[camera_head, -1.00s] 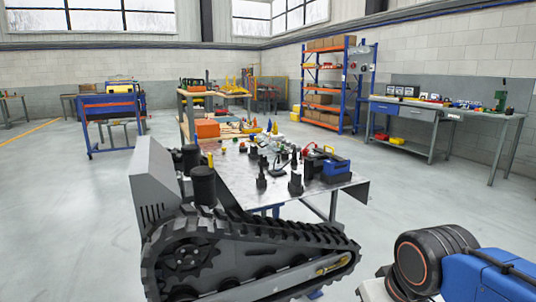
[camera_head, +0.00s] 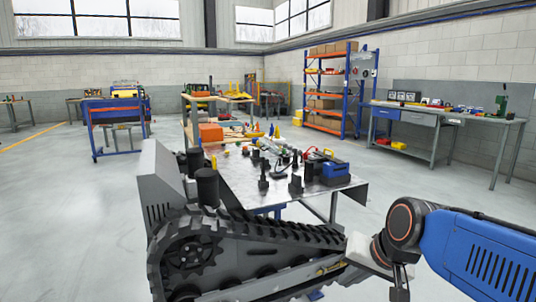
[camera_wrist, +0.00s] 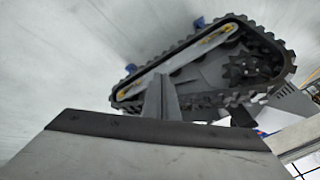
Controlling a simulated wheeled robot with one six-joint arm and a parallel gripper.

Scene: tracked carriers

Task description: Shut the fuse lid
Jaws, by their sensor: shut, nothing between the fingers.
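A grey tracked carrier (camera_head: 270,262) with a black ribbed track stands close in front of me. It also shows in the wrist view (camera_wrist: 190,80), with the track across the upper middle. I cannot make out a fuse lid in either view, nor whether one is open. My gripper (camera_head: 400,290) hangs beside the carrier's right end at the bottom of the head view. In the wrist view my gripper (camera_wrist: 160,84) shows as a narrow grey shape, its fingers together and empty. It overlaps the lower edge of the track there; I cannot tell the gap between them.
A metal table (camera_head: 236,178) with dark parts and a blue box (camera_head: 335,173) stands behind the carrier. A workbench (camera_head: 435,116) stands by the right wall and a blue-orange shelf (camera_head: 327,90) at the back. The floor right of the table is clear.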

